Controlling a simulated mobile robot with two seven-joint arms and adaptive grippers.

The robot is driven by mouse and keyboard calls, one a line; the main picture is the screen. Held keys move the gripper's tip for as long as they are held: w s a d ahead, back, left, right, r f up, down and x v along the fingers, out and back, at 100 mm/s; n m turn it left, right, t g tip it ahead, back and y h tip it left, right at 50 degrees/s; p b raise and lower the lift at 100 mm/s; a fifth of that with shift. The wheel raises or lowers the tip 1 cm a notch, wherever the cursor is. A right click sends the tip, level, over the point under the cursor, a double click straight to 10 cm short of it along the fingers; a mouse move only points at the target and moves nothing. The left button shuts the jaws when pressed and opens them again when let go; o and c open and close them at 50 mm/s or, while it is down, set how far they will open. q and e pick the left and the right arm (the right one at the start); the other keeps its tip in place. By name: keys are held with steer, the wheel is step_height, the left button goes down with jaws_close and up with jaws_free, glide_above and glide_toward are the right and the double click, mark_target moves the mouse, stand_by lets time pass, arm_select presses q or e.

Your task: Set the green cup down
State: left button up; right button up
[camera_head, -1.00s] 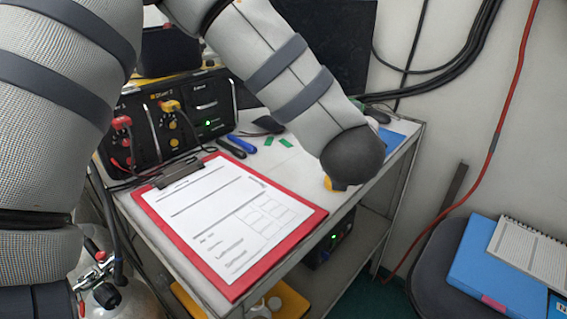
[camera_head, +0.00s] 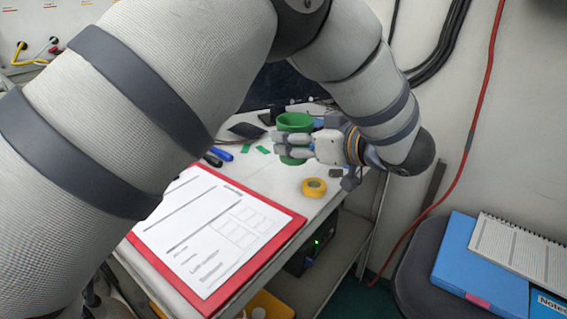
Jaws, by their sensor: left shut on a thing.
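The green cup (camera_head: 295,122) is upright near the back right of the white table top (camera_head: 318,201). My left gripper (camera_head: 290,146) is shut on the cup from its right side, with the fingers across the cup's near wall. The cup's rim shows above the fingers and a little green shows below them. I cannot tell whether its base touches the table. My right gripper is not in view.
A roll of yellow tape (camera_head: 314,187) lies just in front of the cup. A red clipboard (camera_head: 288,229) with a paper form covers the table's front. Small green pieces (camera_head: 262,149) and a blue tool (camera_head: 222,154) lie left of the cup. A chair with blue folders (camera_head: 487,262) stands right.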

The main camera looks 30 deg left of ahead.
arm_select(q)
steer(key=a+f, duration=0.1)
steer(key=f, duration=0.1)
steer(key=a+f, duration=0.1)
steer(key=f, duration=0.1)
steer(key=shift+w+a, duration=0.3)
steer(key=shift+a, duration=0.05)
steer(key=shift+w+a+f, duration=0.1)
steer(key=shift+a+f, duration=0.05)
steer(key=shift+f, duration=0.75)
steer(key=shift+a+f, duration=0.1)
steer(key=shift+f, duration=0.75)
steer(key=shift+f, duration=0.2)
steer(key=o, duration=1)
